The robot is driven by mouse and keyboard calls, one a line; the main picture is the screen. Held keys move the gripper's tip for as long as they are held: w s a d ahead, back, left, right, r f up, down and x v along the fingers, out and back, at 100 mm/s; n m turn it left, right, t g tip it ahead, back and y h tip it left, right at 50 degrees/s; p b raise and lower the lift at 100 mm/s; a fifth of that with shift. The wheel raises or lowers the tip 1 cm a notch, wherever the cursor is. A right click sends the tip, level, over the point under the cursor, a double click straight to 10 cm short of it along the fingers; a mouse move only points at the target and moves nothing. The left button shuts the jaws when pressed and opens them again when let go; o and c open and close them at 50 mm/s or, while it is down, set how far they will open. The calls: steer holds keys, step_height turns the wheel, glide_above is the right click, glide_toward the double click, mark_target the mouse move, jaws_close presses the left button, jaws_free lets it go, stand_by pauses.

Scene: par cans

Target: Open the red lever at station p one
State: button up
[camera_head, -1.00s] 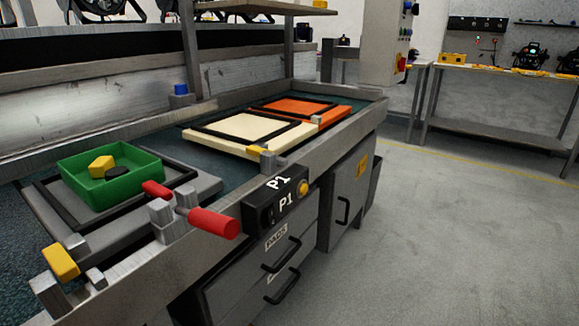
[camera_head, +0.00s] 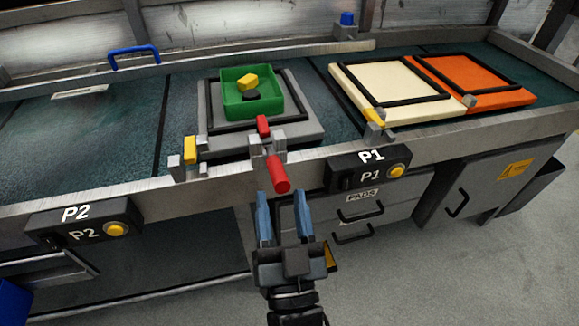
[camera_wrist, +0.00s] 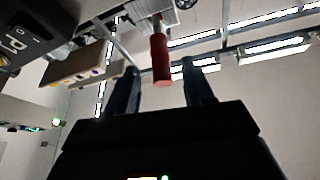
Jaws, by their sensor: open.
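The red lever (camera_head: 277,173) sticks out from a grey clamp block on the bench's front edge, just left of the P1 box (camera_head: 370,170). Its short red end (camera_head: 263,126) points in toward the green tray (camera_head: 236,104). The tray sits on a grey plate and holds a yellow piece and a black piece. My gripper (camera_head: 282,200) is open and empty, with its blue fingers pointing at the lever from just in front of the bench. In the wrist view the red lever (camera_wrist: 160,58) shows beyond and between the fingertips, with no contact visible.
A P2 box (camera_head: 88,226) with a yellow button is at the left. A cream panel (camera_head: 385,85) and an orange panel (camera_head: 475,80) lie on the bench at the right. Drawer handles (camera_head: 360,213) project below P1. Floor at the right is clear.

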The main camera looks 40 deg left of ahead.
mark_target(277, 173)
steer(key=x, duration=0.5)
steer(key=shift+w+a+r, duration=0.15)
steer(key=shift+w+a, duration=0.1)
jaws_close()
stand_by(0.4)
